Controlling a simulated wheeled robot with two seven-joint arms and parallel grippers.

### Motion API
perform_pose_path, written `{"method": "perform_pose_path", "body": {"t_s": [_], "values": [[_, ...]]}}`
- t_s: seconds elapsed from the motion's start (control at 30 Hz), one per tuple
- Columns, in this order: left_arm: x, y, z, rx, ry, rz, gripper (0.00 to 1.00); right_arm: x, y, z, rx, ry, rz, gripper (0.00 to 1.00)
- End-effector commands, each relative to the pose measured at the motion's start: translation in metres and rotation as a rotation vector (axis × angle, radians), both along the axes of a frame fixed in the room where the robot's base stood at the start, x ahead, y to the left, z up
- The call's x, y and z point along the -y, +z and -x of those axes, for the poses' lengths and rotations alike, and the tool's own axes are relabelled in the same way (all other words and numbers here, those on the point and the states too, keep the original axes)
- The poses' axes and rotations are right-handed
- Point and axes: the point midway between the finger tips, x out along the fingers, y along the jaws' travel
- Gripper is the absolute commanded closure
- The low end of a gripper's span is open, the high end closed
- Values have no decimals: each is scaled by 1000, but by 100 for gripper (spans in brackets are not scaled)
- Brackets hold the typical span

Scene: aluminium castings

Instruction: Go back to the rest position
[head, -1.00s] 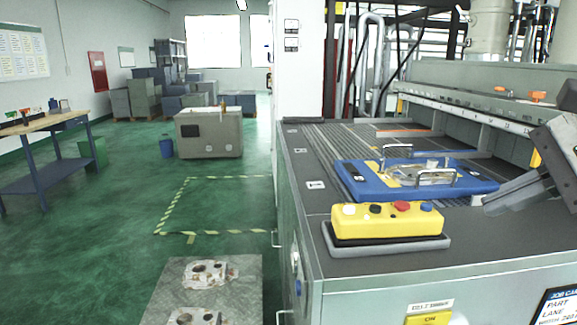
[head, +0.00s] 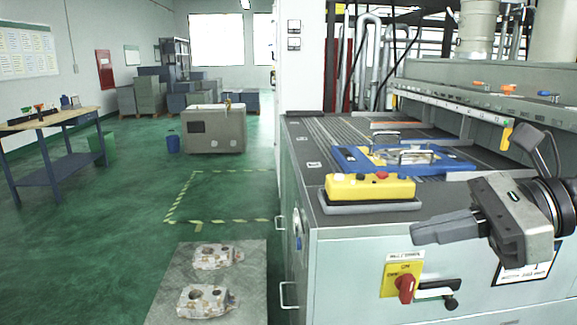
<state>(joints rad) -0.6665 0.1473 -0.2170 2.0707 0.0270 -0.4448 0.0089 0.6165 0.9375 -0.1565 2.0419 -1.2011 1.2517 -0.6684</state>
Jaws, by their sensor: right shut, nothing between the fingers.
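My right gripper (head: 421,232) comes in from the right edge in the head view. Its fingers point left and are shut with nothing between them. It hangs in front of the grey machine's front panel, to the right of the yellow button box (head: 371,187) and a little lower in the picture. The button box sits on a grey base at the machine top's front edge. A blue fixture plate (head: 352,158) with metal handles and a casting on it lies behind the box. My left gripper is out of view.
The grey machine (head: 350,262) carries a red rotary switch (head: 405,288) and a black handle on its front. Two castings (head: 207,299) lie on a grey floor plate (head: 172,284) at left. A workbench (head: 50,120) stands far left. Green floor between is open.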

Motion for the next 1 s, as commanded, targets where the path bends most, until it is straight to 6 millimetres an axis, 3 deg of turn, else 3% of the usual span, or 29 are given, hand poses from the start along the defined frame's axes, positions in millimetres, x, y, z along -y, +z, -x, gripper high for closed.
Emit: {"method": "perform_pose_path", "body": {"t_s": [0.2, 0.27, 0.33, 0.37, 0.5, 0.57, 0.7, 0.73, 0.8, 0.9, 1.0], "values": [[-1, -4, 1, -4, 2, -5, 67, -42, -19, 0, -412, -23, -553, 100], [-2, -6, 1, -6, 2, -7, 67, -47, -27, -6, -592, -68, -763, 100], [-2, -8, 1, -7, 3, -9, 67, -43, -49, -19, -858, -160, -1050, 100], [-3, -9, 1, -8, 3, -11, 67, -39, -64, -25, -982, -213, -1178, 100], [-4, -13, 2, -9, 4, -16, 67, -13, -163, -37, -1512, -523, -1694, 100], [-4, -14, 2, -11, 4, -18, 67, -6, -208, -30, -1687, -658, -1855, 100], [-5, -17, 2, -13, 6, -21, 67, -4, -304, 10, -2023, -979, -2154, 100], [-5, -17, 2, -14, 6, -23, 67, -5, -322, 21, 1996, 1005, 2115, 100], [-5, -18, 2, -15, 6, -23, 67, -9, -357, 47, 1861, 1013, 1954, 100], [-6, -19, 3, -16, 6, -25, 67, -17, -391, 81, 1715, 1016, 1784, 100], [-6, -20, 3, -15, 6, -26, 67, -23, -410, 103, 1625, 1015, 1681, 100]]}}
